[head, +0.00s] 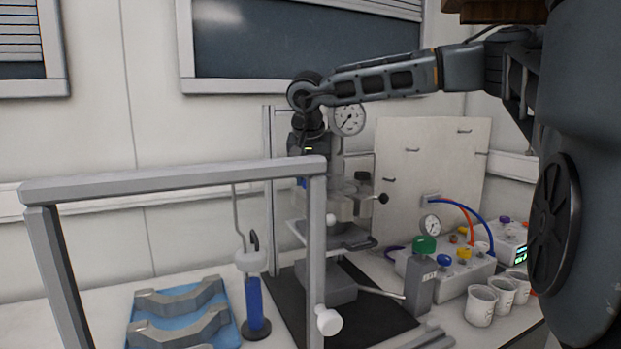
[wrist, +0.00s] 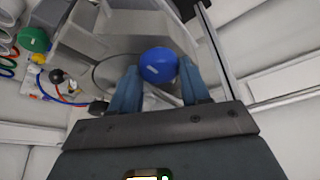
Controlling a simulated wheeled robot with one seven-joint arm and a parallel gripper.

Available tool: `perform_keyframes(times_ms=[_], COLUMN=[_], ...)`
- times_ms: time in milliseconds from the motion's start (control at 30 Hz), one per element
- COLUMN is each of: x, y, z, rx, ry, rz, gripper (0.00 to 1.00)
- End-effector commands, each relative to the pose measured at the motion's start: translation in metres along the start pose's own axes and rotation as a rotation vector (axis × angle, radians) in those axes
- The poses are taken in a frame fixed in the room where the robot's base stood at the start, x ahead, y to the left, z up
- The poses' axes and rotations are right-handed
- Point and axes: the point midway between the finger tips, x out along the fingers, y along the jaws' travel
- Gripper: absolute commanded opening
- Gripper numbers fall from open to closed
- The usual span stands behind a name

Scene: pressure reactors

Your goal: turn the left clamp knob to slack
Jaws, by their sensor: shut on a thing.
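The reactor (head: 345,207) stands on a black mat behind a grey frame. In the wrist view a round blue knob (wrist: 158,64) with a small white mark sits between the two fingers of my gripper (wrist: 160,72), which is shut on it. In the head view my gripper (head: 304,176) reaches down at the reactor's left side. Only a sliver of blue shows there, and the frame's post partly hides the fingertips. A black ball knob (head: 383,198) sticks out at the reactor's right side.
The grey frame (head: 170,181) stands in front, with white knobs on its near post. A pressure gauge (head: 347,118) sits close to my wrist. A valve box (head: 450,269), white cups (head: 481,305) and a blue tray (head: 140,329) with grey clamp pieces are on the bench.

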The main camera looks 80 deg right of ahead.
Motion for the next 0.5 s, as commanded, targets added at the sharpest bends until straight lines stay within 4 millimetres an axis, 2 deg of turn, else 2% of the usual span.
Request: perform_keyframes(times_ms=[500], x=[-0.0008], y=[-0.0001], z=[-0.0011], rx=[-0.054], ry=[0.002], rz=[-0.024], gripper=[0.16])
